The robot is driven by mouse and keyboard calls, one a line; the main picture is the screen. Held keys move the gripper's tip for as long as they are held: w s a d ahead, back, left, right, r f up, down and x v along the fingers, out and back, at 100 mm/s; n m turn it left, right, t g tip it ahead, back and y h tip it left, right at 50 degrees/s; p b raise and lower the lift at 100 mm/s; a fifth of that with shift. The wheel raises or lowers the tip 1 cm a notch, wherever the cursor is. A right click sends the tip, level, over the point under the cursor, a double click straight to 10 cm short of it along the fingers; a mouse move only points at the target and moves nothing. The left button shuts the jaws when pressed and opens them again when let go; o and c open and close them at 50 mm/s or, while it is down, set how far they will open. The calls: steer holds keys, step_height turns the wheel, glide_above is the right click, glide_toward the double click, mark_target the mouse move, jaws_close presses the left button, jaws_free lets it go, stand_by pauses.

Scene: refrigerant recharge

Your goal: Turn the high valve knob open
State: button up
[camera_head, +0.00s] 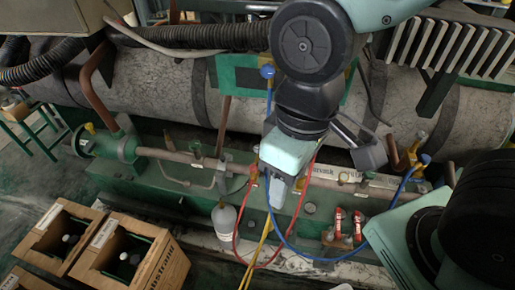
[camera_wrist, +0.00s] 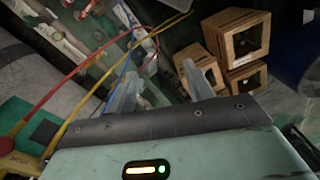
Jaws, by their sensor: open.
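My gripper (camera_wrist: 158,82) is open and empty in the wrist view, with its two pale fingers apart. In the head view my gripper (camera_head: 284,215) points down in front of the pipework, near the hoses. A red rounded part (camera_wrist: 8,129), perhaps the high valve knob, shows at the left edge of the wrist view beside a yellow block (camera_wrist: 24,158) with dark lettering, off to the side of the fingers. In the head view my arm covers most of the green panel (camera_head: 232,76); a blue knob (camera_head: 267,71) shows there, but no red knob is visible on it.
Red (camera_head: 236,232), yellow (camera_head: 262,245) and blue (camera_head: 279,222) hoses hang close to my gripper. A grey bottle (camera_head: 224,219) and two red canisters (camera_head: 338,223) stand below. Wooden crates (camera_head: 150,275) stand at lower left. A large pipe (camera_head: 165,85) runs behind.

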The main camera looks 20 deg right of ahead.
steer(key=w+a+f+m+g+b, duration=0.2)
steer(key=w+f+m+b, duration=0.15)
steer(key=f, duration=0.35)
steer(key=m+t+h+b, duration=1)
steer(key=m+h+b, duration=0.15)
steer(key=m, duration=0.35)
glide_toward(256, 149)
steer(key=shift+g, duration=0.3)
steer(key=x, duration=0.9)
steer(key=shift+w+r+p, duration=0.15)
steer(key=shift+w+p, duration=0.1)
steer(key=shift+p, duration=0.05)
steer(key=shift+c, duration=0.3)
steer(key=c, duration=0.9)
